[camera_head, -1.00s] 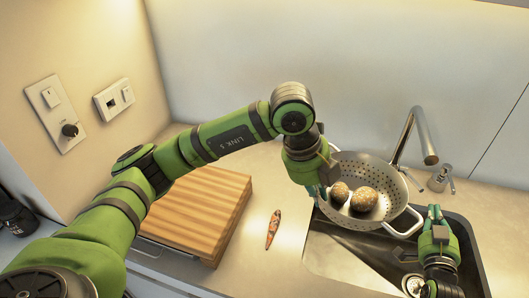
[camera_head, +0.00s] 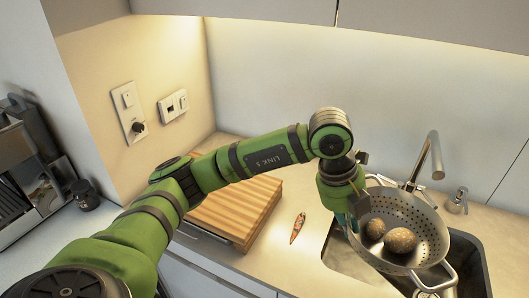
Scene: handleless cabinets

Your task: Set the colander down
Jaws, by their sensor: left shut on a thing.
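The colander (camera_head: 428,212) is a light grey perforated bowl at the right, over the sink area and tilted toward me. It holds two brown potatoes, one to the left (camera_head: 374,229) and one to the right (camera_head: 400,240). My left gripper (camera_head: 347,222) is shut on the colander at its left side; the fingertips are partly hidden. The colander's other handle (camera_head: 441,282) is free at the lower right. My right gripper is not in view.
The sink (camera_head: 469,262) lies beneath the colander, with a faucet (camera_head: 433,155) and soap dispenser (camera_head: 457,201) behind. A wooden board (camera_head: 235,208) and a small orange patterned object (camera_head: 298,228) lie on the counter to the left.

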